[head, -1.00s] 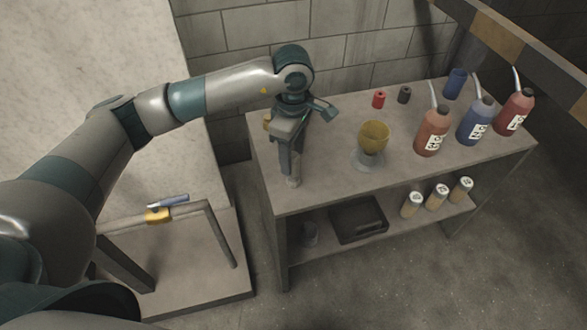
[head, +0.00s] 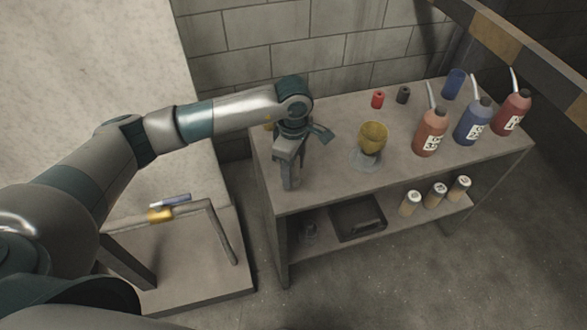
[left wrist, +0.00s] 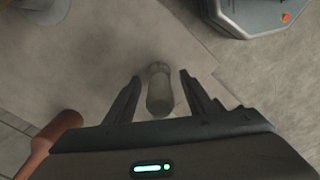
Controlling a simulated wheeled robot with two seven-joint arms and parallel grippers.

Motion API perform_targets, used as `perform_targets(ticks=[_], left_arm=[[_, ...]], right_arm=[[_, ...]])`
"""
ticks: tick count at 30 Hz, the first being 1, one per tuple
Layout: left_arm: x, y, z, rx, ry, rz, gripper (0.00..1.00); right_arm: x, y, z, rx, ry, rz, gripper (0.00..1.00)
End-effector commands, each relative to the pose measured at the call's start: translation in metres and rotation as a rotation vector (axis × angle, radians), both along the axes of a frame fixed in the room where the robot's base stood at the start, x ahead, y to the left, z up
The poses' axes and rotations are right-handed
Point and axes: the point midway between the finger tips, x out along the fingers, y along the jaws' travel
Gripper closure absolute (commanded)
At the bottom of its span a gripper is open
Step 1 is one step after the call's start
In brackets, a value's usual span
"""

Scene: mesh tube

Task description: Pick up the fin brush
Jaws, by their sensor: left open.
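A short grey, rounded, cylinder-like thing, which looks like the fin brush (left wrist: 159,90), shows in the left wrist view between the fingers of my left gripper (left wrist: 157,92). The gripper is open, with a gap on both sides of it. In the head view my left gripper (head: 290,180) points down over the left end of the bench top (head: 330,180). There the gripper hides the grey thing, and its bristles cannot be made out. My right gripper is not in view.
A yellow cup (head: 373,137) on a grey base stands right of the gripper. Behind are a red spool (head: 377,99), a dark spool (head: 403,94) and a blue cylinder (head: 453,83). Spouted bottles (head: 431,132) stand at right. A black tray (head: 358,218) lies on the lower shelf.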

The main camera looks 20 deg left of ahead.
Motion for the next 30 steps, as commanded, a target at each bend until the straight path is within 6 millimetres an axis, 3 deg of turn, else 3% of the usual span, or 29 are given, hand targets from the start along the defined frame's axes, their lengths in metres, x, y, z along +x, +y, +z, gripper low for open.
perform_targets(ticks=[6,19,24,25,30], left_arm=[[-0.0002,-0.0003,-0.0137,0.0,0.0,-0.001,0.5],[-0.0001,-0.0002,-0.0138,0.0,0.0,-0.001,0.5],[0.0,-0.0001,-0.0137,0.0,0.0,-0.001,0.91],[-0.0001,-0.0001,-0.0137,0.0,0.0,-0.001,0.95],[0.0002,-0.0001,-0.0133,0.0,-0.001,-0.001,0.95]], right_arm=[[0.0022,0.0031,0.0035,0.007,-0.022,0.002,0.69],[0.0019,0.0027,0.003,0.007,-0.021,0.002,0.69],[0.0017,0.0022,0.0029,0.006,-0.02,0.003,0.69],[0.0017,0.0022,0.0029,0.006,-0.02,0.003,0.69],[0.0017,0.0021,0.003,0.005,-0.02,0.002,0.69]])
